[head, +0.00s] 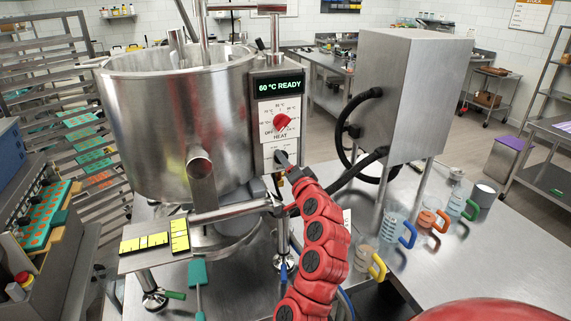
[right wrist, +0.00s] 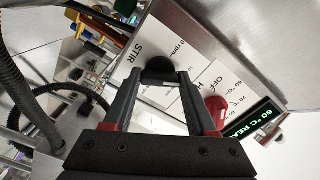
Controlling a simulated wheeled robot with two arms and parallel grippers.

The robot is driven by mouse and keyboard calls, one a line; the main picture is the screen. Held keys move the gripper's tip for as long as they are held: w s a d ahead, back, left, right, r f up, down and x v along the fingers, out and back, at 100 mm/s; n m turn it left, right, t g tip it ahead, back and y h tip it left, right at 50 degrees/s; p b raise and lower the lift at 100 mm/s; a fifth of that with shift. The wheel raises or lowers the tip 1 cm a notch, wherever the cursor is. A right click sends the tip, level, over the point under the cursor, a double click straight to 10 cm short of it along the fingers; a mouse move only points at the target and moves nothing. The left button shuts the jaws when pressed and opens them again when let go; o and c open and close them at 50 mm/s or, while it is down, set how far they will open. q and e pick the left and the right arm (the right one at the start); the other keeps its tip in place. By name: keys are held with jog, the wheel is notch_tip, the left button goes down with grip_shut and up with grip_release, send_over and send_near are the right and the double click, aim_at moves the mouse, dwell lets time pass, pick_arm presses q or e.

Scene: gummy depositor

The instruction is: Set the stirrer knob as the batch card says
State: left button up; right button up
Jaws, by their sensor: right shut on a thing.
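The stirrer knob is the black knob (right wrist: 158,68) on the white panel marked STIR in the right wrist view. My right gripper (right wrist: 160,82) is shut on it, one finger on each side. In the head view the red right arm reaches up to the control panel, and the right gripper (head: 284,165) is at the lower plate, covering most of the knob. The knob's setting cannot be read. A small white card (head: 347,222), partly hidden behind the arm, has no readable text. My left gripper is not in view.
Above is the red heat knob (head: 282,121), close beside the right gripper, and a display (head: 279,86) reading 60 °C READY. The steel kettle (head: 178,125) stands left. Several handled jugs (head: 397,228) stand on the steel table (head: 470,255) at right. A steel box (head: 405,90) with black hoses stands behind.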

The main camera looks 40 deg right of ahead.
jog(key=o, duration=1.4)
jog(key=shift+c, duration=0.2)
jog(key=p+v, duration=1.2)
jog(key=v, duration=0.5)
jog(key=shift+s, duration=0.2)
